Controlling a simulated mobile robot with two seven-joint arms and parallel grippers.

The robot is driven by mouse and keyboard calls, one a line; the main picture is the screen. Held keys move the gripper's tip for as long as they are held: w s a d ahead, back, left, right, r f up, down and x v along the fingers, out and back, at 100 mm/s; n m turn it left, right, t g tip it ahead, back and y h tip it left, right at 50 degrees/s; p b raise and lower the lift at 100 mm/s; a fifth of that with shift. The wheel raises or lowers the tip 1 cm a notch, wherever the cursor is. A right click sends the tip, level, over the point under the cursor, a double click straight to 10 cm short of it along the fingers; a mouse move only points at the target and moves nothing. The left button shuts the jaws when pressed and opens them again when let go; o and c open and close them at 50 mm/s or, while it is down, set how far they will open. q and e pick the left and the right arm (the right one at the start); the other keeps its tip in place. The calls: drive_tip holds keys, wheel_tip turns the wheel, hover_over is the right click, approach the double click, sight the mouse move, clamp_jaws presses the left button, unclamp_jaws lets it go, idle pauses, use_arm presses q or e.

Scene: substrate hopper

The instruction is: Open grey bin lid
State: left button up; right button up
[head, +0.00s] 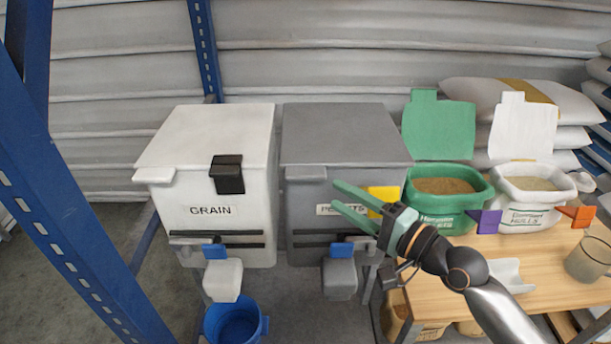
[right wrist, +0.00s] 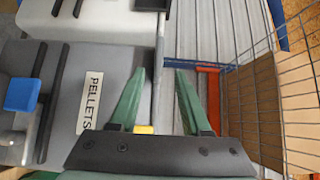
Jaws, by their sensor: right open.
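The grey bin (head: 300,222), labelled PELLETS, stands right of the white bin. Its grey lid (head: 340,135) lies flat and closed on top, with a small tab (head: 306,173) at the front left. My right gripper (head: 336,194) is open, its two green fingers in front of the bin's upper front, partly over the label and below the lid's front edge. In the right wrist view the open fingers (right wrist: 160,75) point across the bin beside the PELLETS label (right wrist: 90,102). Contact with the bin cannot be told. My left gripper is not in view.
The white GRAIN bin (head: 205,135) has a black latch (head: 227,174). A blue bucket (head: 236,323) stands below it. A blue post (head: 75,190) stands at left.

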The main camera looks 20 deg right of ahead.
sight(311, 179)
drive_tip(key=x, duration=0.9)
drive_tip(key=shift+w+a+f, duration=0.1)
drive_tip(key=shift+w, duration=0.2)
clamp_jaws()
idle(1.1)
